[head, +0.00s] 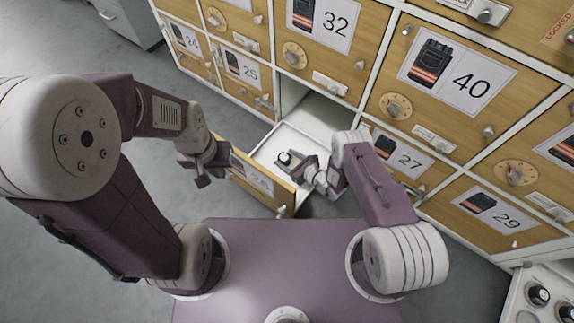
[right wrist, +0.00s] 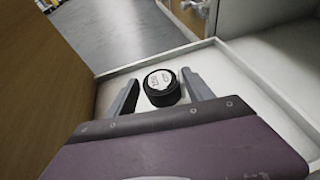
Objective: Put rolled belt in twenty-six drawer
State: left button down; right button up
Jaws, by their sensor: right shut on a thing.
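The twenty-six drawer (head: 284,187) is pulled open, with its wooden front facing me and its number card seen at a steep slant. The rolled belt (head: 284,158) is a small black coil with a white label on top. It shows upright over the white drawer floor in the right wrist view (right wrist: 161,88). My right gripper (head: 297,164) reaches into the drawer and is shut on the belt, one finger on each side. Whether the belt touches the floor is hard to tell. My left gripper (head: 203,177) is beside the left end of the drawer front; its finger gap is unclear.
Closed drawers surround the open one: 25 (head: 243,69), 32 (head: 327,25), 40 (head: 455,80), 27 (head: 405,157) and 29 (head: 493,210). A white tray with black coils (head: 540,294) stands at lower right.

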aim_at(290, 165)
notch_tip(290, 165, down, 4)
jog(key=b, duration=0.3)
jog(key=shift+r, duration=0.15)
jog(key=o, duration=1.5)
jog(key=shift+f, duration=0.2)
